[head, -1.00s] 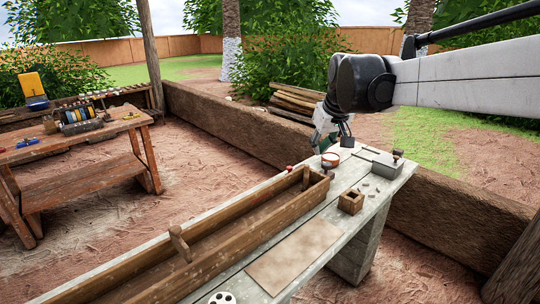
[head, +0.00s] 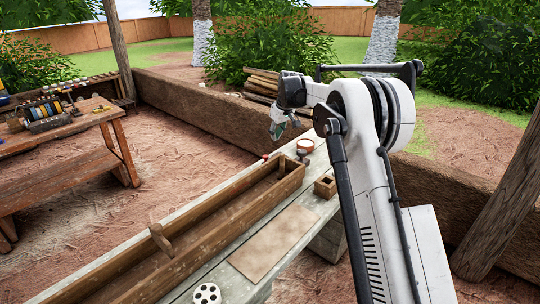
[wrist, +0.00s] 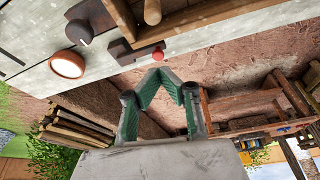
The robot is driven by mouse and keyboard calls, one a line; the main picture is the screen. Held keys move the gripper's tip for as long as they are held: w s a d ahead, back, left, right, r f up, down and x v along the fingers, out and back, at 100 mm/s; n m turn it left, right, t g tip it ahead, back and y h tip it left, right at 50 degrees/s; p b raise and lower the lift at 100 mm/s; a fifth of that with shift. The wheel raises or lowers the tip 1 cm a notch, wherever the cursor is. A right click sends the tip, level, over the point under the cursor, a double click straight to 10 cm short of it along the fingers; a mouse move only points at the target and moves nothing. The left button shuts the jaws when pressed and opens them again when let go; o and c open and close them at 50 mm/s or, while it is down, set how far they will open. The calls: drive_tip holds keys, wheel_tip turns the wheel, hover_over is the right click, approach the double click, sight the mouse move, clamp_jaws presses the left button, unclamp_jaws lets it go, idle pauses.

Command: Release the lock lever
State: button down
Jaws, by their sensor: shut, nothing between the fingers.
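A small red knob (head: 265,157) sits at the far end of the long wooden trough (head: 225,215), at the left edge of the bench. In the wrist view the red knob (wrist: 158,54) is on the end of a flat dark brown bar (wrist: 132,54) beside the trough's end; it looks like the lock lever. My gripper (head: 277,132) hangs near the far end of the bench, left of the white bowl. In the wrist view my gripper's green fingers (wrist: 161,72) meet at the tips, empty, just below the red knob in the picture. They appear apart from it.
A dark knob (wrist: 78,32) is beside the bowl in the wrist view. A tool table (head: 85,125) stands left; a low earthen wall (head: 190,103) runs behind.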

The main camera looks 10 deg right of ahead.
drive_tip(key=w+f, duration=0.2)
drive_tip(key=f, duration=0.1)
drive_tip(key=shift+w+d+f, duration=0.1)
drive_tip(key=x, duration=1)
drive_tip(key=shift+p, duration=0.3)
drive_tip(key=shift+a, duration=0.2)
